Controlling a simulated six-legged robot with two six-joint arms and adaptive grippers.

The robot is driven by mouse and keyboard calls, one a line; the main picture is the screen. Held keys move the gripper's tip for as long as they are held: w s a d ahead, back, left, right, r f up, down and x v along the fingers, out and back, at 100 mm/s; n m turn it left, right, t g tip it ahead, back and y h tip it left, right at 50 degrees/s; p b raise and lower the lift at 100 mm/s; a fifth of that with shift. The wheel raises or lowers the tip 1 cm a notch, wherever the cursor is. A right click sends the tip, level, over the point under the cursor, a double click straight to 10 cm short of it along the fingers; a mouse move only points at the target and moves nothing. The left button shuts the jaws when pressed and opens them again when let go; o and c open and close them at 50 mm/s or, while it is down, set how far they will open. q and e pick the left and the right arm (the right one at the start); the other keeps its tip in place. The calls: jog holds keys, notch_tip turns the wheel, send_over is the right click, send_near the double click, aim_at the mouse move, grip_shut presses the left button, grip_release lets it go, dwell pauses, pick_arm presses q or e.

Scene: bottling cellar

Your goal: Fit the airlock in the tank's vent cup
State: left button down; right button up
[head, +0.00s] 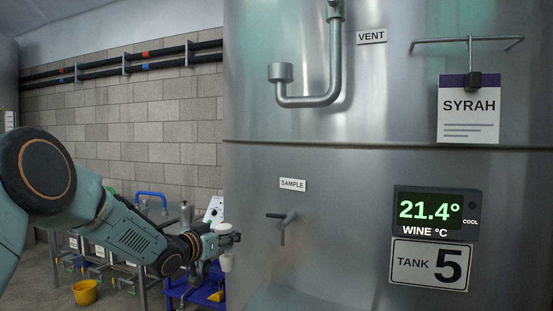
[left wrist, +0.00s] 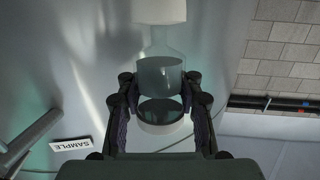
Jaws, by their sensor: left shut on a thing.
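The airlock (head: 226,263) shows white parts above and below my left gripper (head: 231,239) in the head view. In the left wrist view the airlock (left wrist: 160,72) is a clear body with a white part at each end. It sits between the fingers of my left gripper (left wrist: 158,88), which is shut on it. It looks roughly upright. The vent cup (head: 281,72) is a grey cup on the end of a bent pipe on the tank (head: 340,190), under the VENT label (head: 371,36). My left gripper is well below and left of the cup. My right gripper is not in view.
The sample tap (head: 281,222) juts from the tank right of my left gripper; its SAMPLE label (head: 292,184) is above. A display (head: 436,213) and a hanging SYRAH card (head: 468,115) are farther right. A blue cart (head: 190,290) stands below the gripper. A yellow bucket (head: 85,292) is on the floor.

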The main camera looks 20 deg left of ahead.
pick_arm(q)
jog(key=d+r+n+y+p, duration=0.1)
jog(key=d+r+y+p, duration=0.15)
jog(key=r, duration=1.05)
jog(key=d+r+n+y+p, duration=0.1)
jog(key=d+r+p, duration=0.15)
jog(key=r, duration=1.15)
jog(key=d+r+n+y+p, duration=0.2)
jog(key=r+p, duration=0.1)
jog(key=r, duration=1)
jog(key=s+d+r+m+g+h+p, duration=0.1)
jog(key=s+d+r+p, duration=0.15)
jog(key=d+r, duration=0.4)
jog(key=s+d+r+h+p, duration=0.1)
jog(key=s+d+r, duration=0.25)
jog(key=r, duration=0.65)
jog(key=shift+m, duration=0.3)
jog(key=f, duration=0.6)
jog(key=s+f, duration=0.1)
jog(key=f, duration=0.2)
jog(key=shift+s+f, duration=0.1)
jog(key=shift+f, duration=0.2)
jog(key=shift+a+f, duration=0.25)
